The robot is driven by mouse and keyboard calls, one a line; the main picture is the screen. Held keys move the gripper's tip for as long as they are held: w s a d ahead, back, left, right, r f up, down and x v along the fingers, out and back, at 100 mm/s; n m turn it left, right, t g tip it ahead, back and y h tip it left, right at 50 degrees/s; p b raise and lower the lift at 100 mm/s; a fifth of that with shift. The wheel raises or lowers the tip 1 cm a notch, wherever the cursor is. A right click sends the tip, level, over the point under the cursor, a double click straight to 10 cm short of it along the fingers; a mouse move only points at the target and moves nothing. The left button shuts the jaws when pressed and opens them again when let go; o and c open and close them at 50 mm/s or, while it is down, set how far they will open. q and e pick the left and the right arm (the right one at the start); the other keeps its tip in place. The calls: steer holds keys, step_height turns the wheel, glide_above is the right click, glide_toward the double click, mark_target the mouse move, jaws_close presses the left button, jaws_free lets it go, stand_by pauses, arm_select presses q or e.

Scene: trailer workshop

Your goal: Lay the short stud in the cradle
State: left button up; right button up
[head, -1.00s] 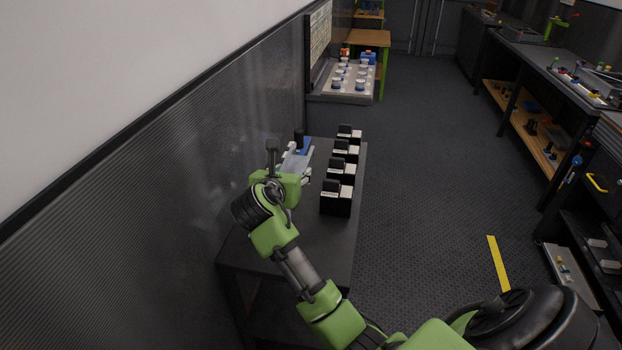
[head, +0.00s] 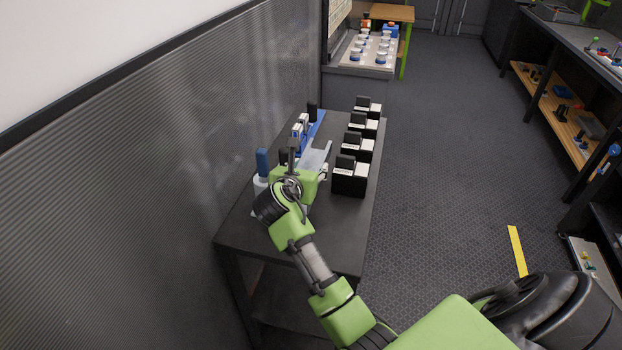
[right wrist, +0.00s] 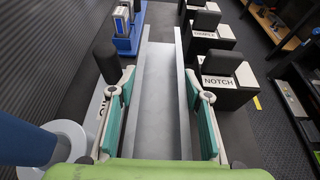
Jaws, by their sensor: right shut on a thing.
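My right gripper (head: 318,176) is shut on a pale grey metal channel, the short stud (head: 315,158), above the dark table. In the right wrist view, the gripper (right wrist: 160,88) has its teal pads on both sides of the stud (right wrist: 158,72), which points forward, away from the wrist. I cannot tell whether the stud touches anything below. I cannot tell for sure which thing is the cradle. Black stepped blocks (head: 350,181) with white labels stand in a row right of the gripper; the nearest label in the wrist view reads NOTCH (right wrist: 217,81). My left gripper is not in view.
A blue holder (right wrist: 127,44) with white-and-blue items stands beyond and left of the gripper. A blue upright thing (head: 262,162) on a white round base stands close left. The ribbed wall (head: 150,180) borders the table (head: 335,238); open floor lies to the right.

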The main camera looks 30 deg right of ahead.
steer(key=shift+f, duration=2.25)
steer(key=shift+f, duration=0.1)
steer(key=o, duration=1)
steer(key=shift+c, duration=0.2)
